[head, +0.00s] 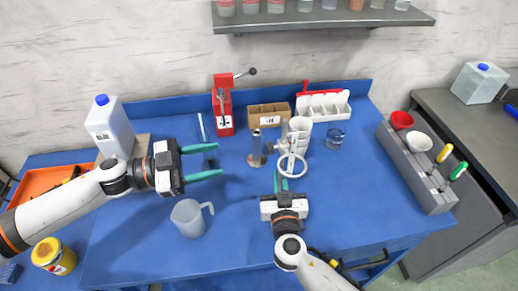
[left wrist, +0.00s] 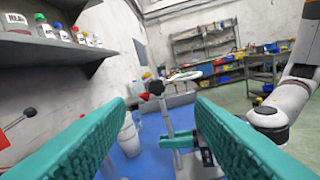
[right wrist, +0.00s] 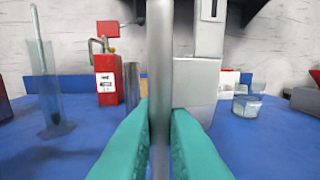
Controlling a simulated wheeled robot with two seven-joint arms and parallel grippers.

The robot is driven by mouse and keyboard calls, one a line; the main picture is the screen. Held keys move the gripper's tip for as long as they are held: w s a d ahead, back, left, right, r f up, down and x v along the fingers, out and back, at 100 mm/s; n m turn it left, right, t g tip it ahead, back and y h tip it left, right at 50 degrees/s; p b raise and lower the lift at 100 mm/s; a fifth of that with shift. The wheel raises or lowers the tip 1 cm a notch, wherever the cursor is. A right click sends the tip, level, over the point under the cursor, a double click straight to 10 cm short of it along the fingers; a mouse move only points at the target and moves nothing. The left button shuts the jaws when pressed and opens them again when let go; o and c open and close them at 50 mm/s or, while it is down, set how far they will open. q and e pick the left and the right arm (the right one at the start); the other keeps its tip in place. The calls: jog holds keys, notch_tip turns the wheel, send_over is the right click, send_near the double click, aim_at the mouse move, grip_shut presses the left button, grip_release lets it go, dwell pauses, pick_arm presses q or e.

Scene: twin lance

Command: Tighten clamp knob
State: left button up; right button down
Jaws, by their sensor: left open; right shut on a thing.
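A stand with a thin upright metal rod (right wrist: 160,50) and a pale ring (head: 279,166) stands near the middle of the blue bench. My right gripper (head: 281,180) is shut on the rod, which stands between its teal fingers in the right wrist view (right wrist: 160,120). In the left wrist view a small red part (left wrist: 144,96) shows by the top of the rod; I cannot tell if it is the clamp knob. My left gripper (head: 218,160) is open and empty, left of the stand and apart from it. Its fingers frame the stand in the left wrist view (left wrist: 160,105).
A metal cylinder (head: 256,150) stands between my left gripper and the stand. A clear jug (head: 188,219) stands in front, a red press (head: 222,105) and cardboard box (head: 268,114) behind. A glass beaker (head: 335,138) and a grey tool rack (head: 415,175) are to the right.

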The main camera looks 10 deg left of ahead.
pick_arm(q)
jog(key=n, duration=0.3)
send_near(272, 148)
jog(key=w+f+x, duration=0.1)
jog(key=x, duration=0.6)
jog(key=shift+t, duration=0.3)
jog(key=shift+f, duration=0.15)
jog(key=c, duration=1)
